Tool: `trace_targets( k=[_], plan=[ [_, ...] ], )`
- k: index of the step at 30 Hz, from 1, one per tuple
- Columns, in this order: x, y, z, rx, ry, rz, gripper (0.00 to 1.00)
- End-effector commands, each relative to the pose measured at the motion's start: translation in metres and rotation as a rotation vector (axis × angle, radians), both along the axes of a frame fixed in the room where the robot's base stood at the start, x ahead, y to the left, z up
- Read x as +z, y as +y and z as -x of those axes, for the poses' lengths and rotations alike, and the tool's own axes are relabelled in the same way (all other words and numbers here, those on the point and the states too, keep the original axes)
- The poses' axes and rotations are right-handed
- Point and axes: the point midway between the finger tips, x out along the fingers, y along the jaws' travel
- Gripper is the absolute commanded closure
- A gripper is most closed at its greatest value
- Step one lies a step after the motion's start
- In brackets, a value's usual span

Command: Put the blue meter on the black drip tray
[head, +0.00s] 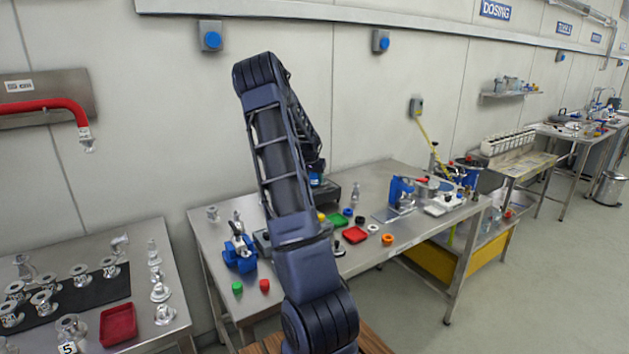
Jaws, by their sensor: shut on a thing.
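My gripper (316,168) shows only in part, behind my own arm, over the back of the middle steel table. Its fingers are too small and covered to make out. A small blue thing (316,180), which looks like the blue meter, is right below it, in its hold. A dark, low, box-like thing (329,194) lies on the table just under it; it may be the black drip tray, but I cannot tell for sure. I cannot tell whether the blue thing touches it.
A left table holds metal fittings on a black mat (108,289) and a red tray (118,324).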

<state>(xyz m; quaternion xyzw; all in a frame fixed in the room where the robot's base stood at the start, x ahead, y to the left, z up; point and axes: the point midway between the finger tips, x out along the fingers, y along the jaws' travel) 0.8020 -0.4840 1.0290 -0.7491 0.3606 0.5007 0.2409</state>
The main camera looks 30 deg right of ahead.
Motion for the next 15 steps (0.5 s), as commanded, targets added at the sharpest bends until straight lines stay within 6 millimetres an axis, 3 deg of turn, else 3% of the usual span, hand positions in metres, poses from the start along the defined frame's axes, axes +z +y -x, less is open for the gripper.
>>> trace_targets(
  k=[13,14,15],
  plan=[
    [-0.0091,-0.0004,0.0000,0.000,-0.001,0.001,0.84],
    [-0.0092,-0.0001,-0.0001,0.000,-0.001,0.001,0.50],
    [-0.0091,-0.0001,0.0000,0.000,-0.001,0.001,0.42]
  ],
)
